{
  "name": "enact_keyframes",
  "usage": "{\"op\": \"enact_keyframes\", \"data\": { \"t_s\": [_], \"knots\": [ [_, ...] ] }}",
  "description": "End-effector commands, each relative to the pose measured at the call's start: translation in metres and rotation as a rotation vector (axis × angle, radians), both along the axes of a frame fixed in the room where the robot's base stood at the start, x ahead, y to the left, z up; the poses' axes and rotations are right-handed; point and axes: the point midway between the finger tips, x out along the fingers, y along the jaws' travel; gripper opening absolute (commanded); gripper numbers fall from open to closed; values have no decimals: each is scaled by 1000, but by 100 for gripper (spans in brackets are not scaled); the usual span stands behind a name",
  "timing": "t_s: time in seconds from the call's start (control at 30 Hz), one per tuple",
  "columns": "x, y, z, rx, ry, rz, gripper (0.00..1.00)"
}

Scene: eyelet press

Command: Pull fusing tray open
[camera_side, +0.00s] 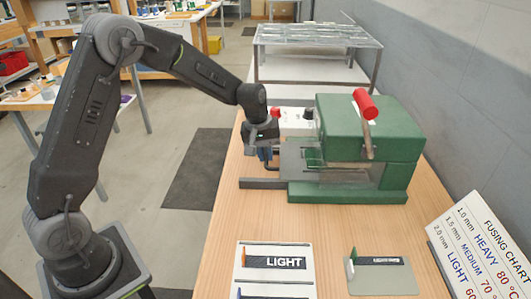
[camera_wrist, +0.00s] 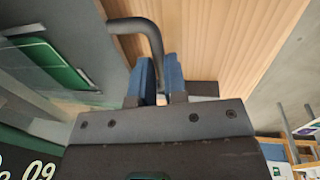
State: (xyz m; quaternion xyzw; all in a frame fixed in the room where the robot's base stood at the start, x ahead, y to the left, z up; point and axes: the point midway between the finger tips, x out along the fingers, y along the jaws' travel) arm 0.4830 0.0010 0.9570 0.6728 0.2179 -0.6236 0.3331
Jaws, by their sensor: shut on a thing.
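The green press (camera_side: 365,135) stands on the wooden bench, with a red-knobbed lever (camera_side: 366,105) on its top. The fusing tray (camera_side: 298,158) is a flat grey plate that sticks out of the press's left side; its surface also shows at the left of the wrist view (camera_wrist: 100,62). A dark bent bar handle (camera_wrist: 135,24) runs from the tray to between my blue fingers. My gripper (camera_side: 265,155) is at the tray's left end, shut on the handle, as the wrist view (camera_wrist: 160,78) shows. The fingers partly hide the handle's end.
A white control box (camera_side: 295,122) with red and black knobs stands behind the tray. A dark rail (camera_side: 262,183) extends left from the press base. A LIGHT card (camera_side: 273,262), a grey plate (camera_side: 385,278) and a fusing chart (camera_side: 485,240) are in front. A wire rack (camera_side: 315,35) is behind.

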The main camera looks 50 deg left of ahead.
Motion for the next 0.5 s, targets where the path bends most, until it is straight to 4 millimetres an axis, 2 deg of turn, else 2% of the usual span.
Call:
{"op": "enact_keyframes", "data": {
  "t_s": [0.17,0.27,0.5],
  "knots": [
    [-1,1,0,0,0,1,0],
    [-8,10,1,-1,0,4,0],
    [-52,54,1,-1,0,8,0]
  ]
}}
